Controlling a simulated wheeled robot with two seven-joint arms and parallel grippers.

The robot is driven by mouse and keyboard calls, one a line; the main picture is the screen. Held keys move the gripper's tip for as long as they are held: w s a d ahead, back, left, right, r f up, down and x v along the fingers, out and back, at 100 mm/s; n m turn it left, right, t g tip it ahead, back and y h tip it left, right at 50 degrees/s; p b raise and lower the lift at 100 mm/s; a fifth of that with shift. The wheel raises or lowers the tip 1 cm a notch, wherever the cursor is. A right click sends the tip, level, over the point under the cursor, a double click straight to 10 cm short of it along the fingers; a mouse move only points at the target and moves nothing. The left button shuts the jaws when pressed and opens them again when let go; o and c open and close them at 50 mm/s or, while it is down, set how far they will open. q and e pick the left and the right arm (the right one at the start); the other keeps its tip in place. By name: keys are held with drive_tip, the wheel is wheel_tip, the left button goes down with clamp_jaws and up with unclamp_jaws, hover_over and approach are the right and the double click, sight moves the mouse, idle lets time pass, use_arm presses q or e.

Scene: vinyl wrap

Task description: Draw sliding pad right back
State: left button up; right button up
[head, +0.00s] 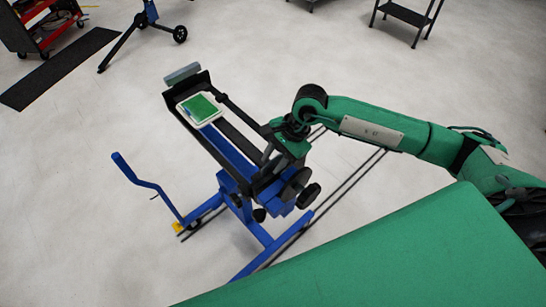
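A small pad (200,108) with a green top and white rim lies near the far left end of a blue-and-black stand (228,152) with long rails. It looks like the sliding pad, though no label shows. My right gripper (268,150) reaches in from the right, over the near right side of the rails, apart from the green-topped pad. Its fingers are dark, small and partly merged with the black rail, so I cannot tell whether they are open or what they touch. My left gripper is out of view.
Black knobs (296,184) stick out at the stand's near end. A dark mat (60,70), a red cart (50,28) and a black side table (405,14) are farther back.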

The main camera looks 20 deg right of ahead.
drive_tip(key=shift+w, duration=0.1)
drive_tip(key=shift+r, duration=0.15)
drive_tip(key=b+v, duration=0.4)
drive_tip(key=v, duration=0.9)
drive_tip(key=shift+d+r, duration=0.15)
drive_tip(key=shift+r, duration=0.05)
